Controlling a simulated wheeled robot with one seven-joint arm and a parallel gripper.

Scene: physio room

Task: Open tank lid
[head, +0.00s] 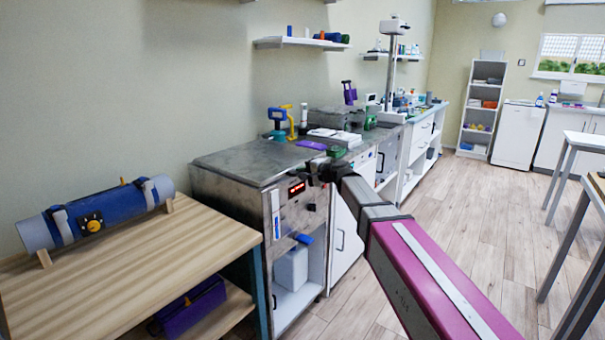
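The tank (231,199) is a steel-fronted unit with a red digital display and a vertical gauge on its front. Its flat grey metal lid (250,160) lies level on top and looks shut. My arm reaches in from the lower right, and my gripper (316,170) is a small dark shape at the tank's front right, close to the lid's right edge. Whether it touches the lid cannot be told. My gripper is too small and dark to show whether its fingers are apart. My arm hides part of the cabinet front behind it.
A wooden table (110,275) at left bears a blue roll (95,213). A blue-headed device (277,118) and a yellow clamp-like item (291,122) stand behind the lid. A shelf (300,43) hangs above. The floor (470,215) at right is clear up to the tables.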

